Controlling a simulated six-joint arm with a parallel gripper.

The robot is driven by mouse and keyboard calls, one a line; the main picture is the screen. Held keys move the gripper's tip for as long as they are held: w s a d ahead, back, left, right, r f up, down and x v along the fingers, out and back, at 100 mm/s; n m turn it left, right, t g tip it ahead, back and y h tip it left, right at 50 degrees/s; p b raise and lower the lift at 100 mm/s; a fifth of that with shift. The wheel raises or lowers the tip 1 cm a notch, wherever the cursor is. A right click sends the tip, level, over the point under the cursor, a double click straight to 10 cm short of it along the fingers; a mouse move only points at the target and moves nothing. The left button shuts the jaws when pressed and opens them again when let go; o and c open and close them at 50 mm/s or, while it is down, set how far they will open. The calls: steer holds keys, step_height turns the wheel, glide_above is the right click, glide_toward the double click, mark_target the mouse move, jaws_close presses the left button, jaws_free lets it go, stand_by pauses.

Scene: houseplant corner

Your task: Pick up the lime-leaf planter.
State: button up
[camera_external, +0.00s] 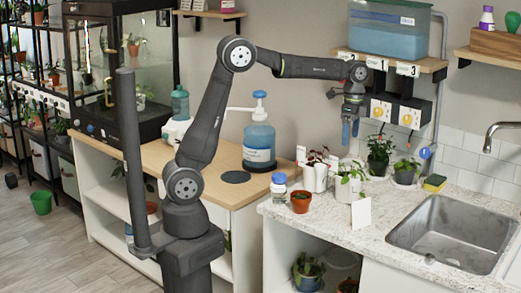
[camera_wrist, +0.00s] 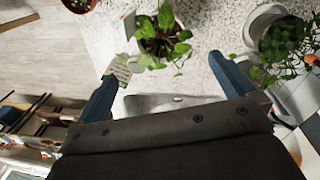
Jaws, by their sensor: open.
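The lime-leaf planter, a pale pot with bright green leaves (camera_external: 350,183), stands upright on the speckled counter. In the wrist view its leaves (camera_wrist: 165,38) lie just beyond the fingertips, roughly centred between them, and they hide much of the pot. My gripper (camera_external: 350,134) points down above the counter, above the planter's height and apart from it. Its two blue fingers (camera_wrist: 164,70) are spread wide with nothing held between them.
A white card (camera_external: 361,215) stands close in front. Darker potted plants (camera_external: 379,150) (camera_external: 405,171) are behind and right. The sink (camera_external: 450,233) is right; a dispenser shelf (camera_external: 406,68) hangs behind.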

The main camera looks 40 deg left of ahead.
glide_toward(347, 176)
steer(key=f, duration=0.3)
steer(key=s+f, duration=0.1)
steer(key=f, duration=0.1)
steer(key=shift+d+f, duration=0.3)
steer(key=shift+f, duration=1.2)
steer(key=shift+d+f, duration=0.2)
steer(key=shift+f, duration=1.15)
steer(key=shift+c, duration=0.2)
steer(key=c, duration=1.1)
steer(key=shift+r, duration=0.2)
